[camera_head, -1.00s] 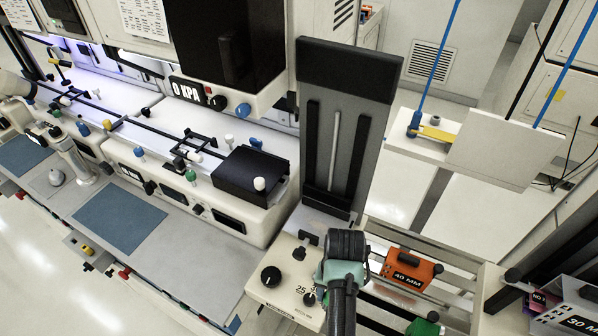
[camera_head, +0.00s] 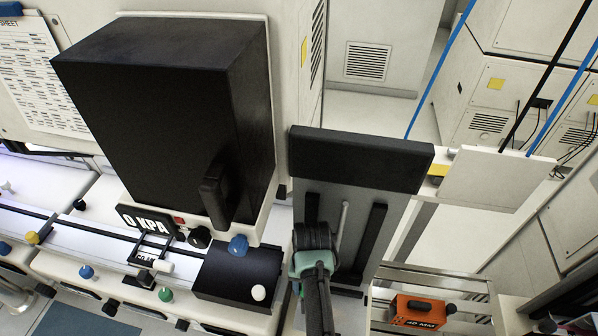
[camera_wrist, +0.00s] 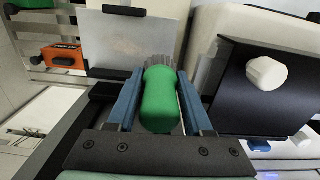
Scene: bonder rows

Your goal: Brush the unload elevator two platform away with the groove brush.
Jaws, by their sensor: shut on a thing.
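The groove brush (camera_wrist: 159,103) has a green handle and grey bristles. In the wrist view it lies between the two blue fingers of my gripper (camera_wrist: 160,90), which is shut on it. The bristles point away from my palm, toward a pale grey plate (camera_wrist: 112,42). The plate may be the elevator platform; I cannot tell whether the bristles touch it. In the head view the grey elevator tower (camera_head: 355,205) has a black top and dark upright slots. My wrist is in front of its left side and hides my fingertips. No label naming the elevator is readable.
A black box (camera_head: 236,278) with a white knob is left of my wrist, also close in the wrist view (camera_wrist: 278,92). A large black cabinet (camera_head: 165,110) with a handle stands behind. An orange 40 MM block (camera_head: 417,310) sits lower right. A white panel (camera_head: 497,180) is at right.

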